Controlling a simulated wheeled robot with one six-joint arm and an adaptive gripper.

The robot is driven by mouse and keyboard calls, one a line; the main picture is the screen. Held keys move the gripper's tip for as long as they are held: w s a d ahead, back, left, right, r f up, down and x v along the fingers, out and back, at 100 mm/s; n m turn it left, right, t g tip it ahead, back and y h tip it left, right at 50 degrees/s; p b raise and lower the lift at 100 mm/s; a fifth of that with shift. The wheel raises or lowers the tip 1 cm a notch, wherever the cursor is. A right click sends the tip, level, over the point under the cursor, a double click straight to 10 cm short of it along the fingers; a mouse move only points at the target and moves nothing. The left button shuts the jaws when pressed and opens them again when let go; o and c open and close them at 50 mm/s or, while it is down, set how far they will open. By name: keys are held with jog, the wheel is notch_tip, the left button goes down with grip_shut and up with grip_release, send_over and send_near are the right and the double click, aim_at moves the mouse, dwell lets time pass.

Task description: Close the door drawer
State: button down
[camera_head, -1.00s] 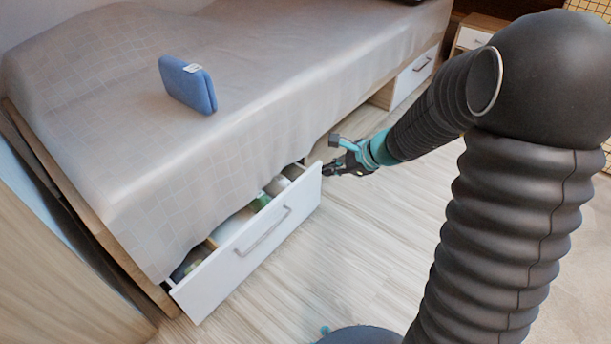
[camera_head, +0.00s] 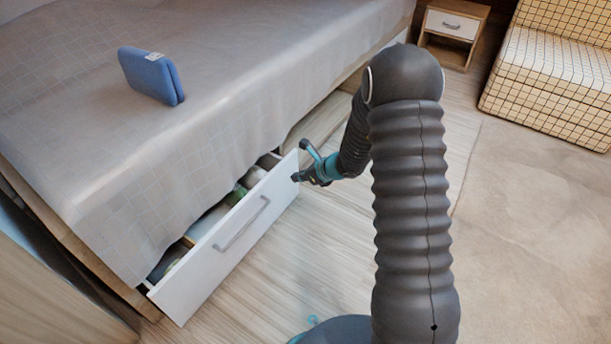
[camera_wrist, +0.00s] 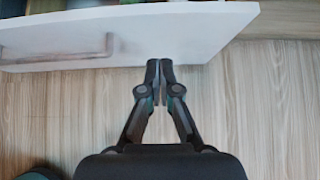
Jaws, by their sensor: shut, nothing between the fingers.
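The white drawer (camera_head: 205,271) under the bed is pulled partly out, with a long grey handle (camera_head: 242,224) on its front. Several items show inside it, one of them green (camera_head: 236,195). My gripper (camera_head: 297,177) is at the right end of the drawer front, on its outer side. In the wrist view the fingers of my gripper (camera_wrist: 159,66) are shut together and empty. Their tips are at the lower edge of the white drawer front (camera_wrist: 180,35); I cannot tell whether they touch it. The handle (camera_wrist: 60,50) lies left of them.
A grey-covered bed (camera_head: 215,90) stands above the drawer, with a blue box-like object (camera_head: 150,75) on it. A small nightstand (camera_head: 452,28) and a checked sofa (camera_head: 555,75) stand at the back right. The floor (camera_head: 525,225) to the right is clear.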

aim_at(276, 175)
jog(key=w+a, duration=0.1)
jog(key=w+a+f, duration=0.2)
jog(key=a, duration=0.1)
jog(key=shift+f, duration=0.1)
jog(key=shift+w+a, duration=0.5)
jog(key=shift+a, duration=0.15)
